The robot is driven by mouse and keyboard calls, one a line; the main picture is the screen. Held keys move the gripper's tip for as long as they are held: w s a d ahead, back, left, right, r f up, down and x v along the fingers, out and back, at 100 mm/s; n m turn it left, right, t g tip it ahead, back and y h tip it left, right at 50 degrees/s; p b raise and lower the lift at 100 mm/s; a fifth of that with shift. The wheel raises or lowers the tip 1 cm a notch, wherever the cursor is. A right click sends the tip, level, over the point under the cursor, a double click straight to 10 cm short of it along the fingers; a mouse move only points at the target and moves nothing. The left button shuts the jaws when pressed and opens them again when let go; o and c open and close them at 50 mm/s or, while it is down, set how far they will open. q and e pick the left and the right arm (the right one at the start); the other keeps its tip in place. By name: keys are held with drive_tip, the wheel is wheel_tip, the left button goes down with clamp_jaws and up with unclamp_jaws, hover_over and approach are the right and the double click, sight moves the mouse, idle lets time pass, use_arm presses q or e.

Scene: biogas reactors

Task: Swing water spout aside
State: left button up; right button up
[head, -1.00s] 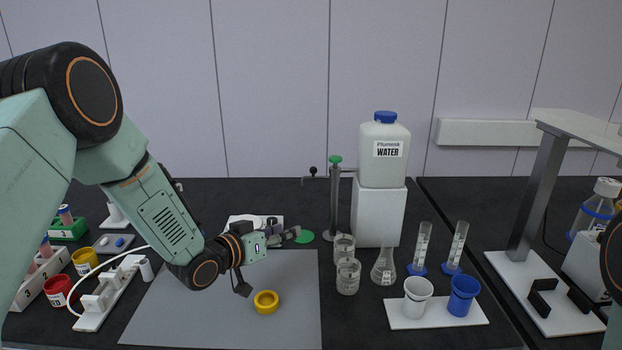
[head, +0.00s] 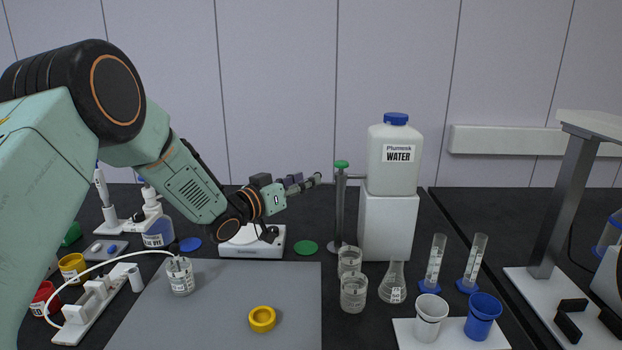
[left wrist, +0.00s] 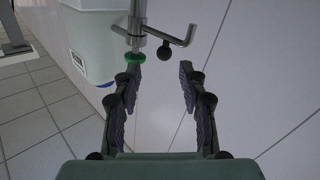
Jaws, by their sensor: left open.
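The water spout stand (head: 339,215) is a grey post with a green cap, left of the water container (head: 393,160) on its white block. In the left wrist view the spout arm (left wrist: 172,37) is a bent metal tube ending in an upturned tip, with a black ball knob (left wrist: 164,53) beside it. My left gripper (head: 320,179) is raised at the spout's end, hiding it in the head view. In the left wrist view my left gripper (left wrist: 159,72) is open, the knob just beyond and between its fingertips, apparently not gripped. My right gripper is not in view.
Glass beakers (head: 353,292) and a flask (head: 393,283) stand below the spout. A white tray (head: 405,330) with white and blue cups lies front right. A white scale (head: 252,243) stands behind the mat.

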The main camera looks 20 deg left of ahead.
use_arm(q)
drive_tip(key=shift+x, duration=1.5)
drive_tip(key=shift+w+a+f, duration=0.15)
drive_tip(key=shift+w+f, duration=0.4)
drive_tip(key=c, duration=0.5)
drive_tip(key=shift+s+r, duration=0.25)
drive_tip(key=shift+s, duration=0.05)
clamp_jaws()
drive_tip(key=shift+w, duration=0.1)
